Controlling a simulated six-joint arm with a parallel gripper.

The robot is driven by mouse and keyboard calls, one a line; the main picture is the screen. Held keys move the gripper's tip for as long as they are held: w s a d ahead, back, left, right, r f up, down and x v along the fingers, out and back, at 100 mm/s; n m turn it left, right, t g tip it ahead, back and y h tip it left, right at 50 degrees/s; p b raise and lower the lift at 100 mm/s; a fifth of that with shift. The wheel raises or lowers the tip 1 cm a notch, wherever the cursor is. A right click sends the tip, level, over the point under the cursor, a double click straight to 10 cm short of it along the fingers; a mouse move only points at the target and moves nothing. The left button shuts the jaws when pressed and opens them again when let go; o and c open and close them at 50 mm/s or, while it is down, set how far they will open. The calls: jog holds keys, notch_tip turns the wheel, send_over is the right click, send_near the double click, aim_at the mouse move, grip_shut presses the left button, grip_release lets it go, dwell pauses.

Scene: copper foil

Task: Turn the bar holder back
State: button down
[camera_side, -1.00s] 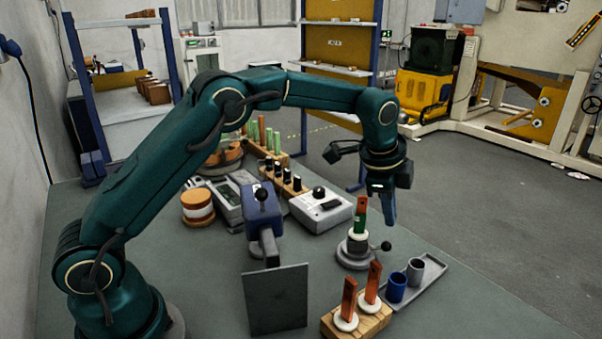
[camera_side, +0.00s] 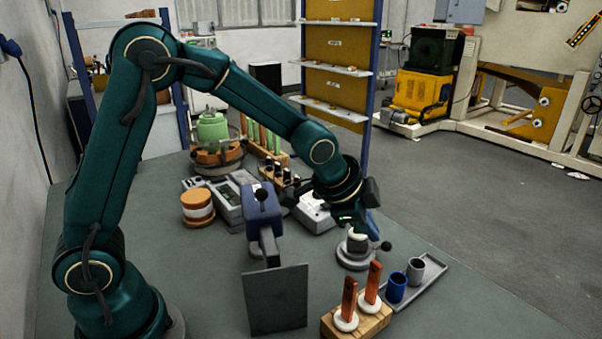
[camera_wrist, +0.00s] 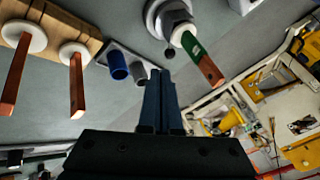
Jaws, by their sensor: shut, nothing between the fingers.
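The bar holder (camera_side: 354,258) is a round grey base on the table with a dark knob (camera_side: 386,246) on its right side. In the wrist view the holder (camera_wrist: 155,20) is at the top, with its knob (camera_wrist: 170,52) just above my fingertips. A bar with a green and a copper part (camera_wrist: 203,58) stands out of the holder's white collar there; in the side view my wrist hides it. My gripper (camera_side: 375,236) is shut and empty, low beside the holder near the knob. Its dark blue fingers (camera_wrist: 160,74) lie together in the wrist view. I cannot tell whether they touch the knob.
A wooden block (camera_side: 372,322) with two copper bars in white collars stands in front of the holder. A grey tray (camera_side: 428,277) with a blue cup (camera_side: 396,288) and a grey cup (camera_side: 416,270) lies to its right. A blue device with a dark plate (camera_side: 276,300) stands left.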

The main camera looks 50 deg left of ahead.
aim_at(385, 245)
jog(key=x, duration=0.7)
jog(key=shift+w+f, duration=0.1)
jog(key=shift+f, duration=0.1)
jog(key=shift+w+n+y, duration=0.35)
jog(key=shift+n+y, duration=0.05)
jog(key=shift+n, duration=0.3)
dwell(0.5)
jog(key=shift+w+a+n+y, duration=0.1)
jog(key=shift+w+n+y, duration=0.25)
jog(key=shift+n, duration=0.35)
jog(key=shift+w+a+n+g+y, duration=0.25)
jog(key=shift+n+y, duration=0.25)
jog(key=shift+n, duration=0.3)
jog(key=shift+w+a+n+g+y, duration=0.25)
jog(key=shift+n+y, duration=0.2)
jog(key=shift+n, duration=0.35)
jog(key=shift+w+a+n+g+y, duration=0.3)
jog(key=shift+n+y, duration=0.1)
jog(key=shift+n, duration=0.45)
jog(key=shift+w+a+n+g+y, duration=0.2)
jog(key=shift+a+n+g+y, duration=0.15)
jog(key=shift+n, duration=0.55)
jog(key=shift+w+a+n+g+y, duration=0.2)
jog(key=shift+n+y, duration=0.25)
jog(key=shift+n, duration=0.4)
jog(key=shift+w+a, duration=0.1)
jog(key=shift+a, duration=0.3)
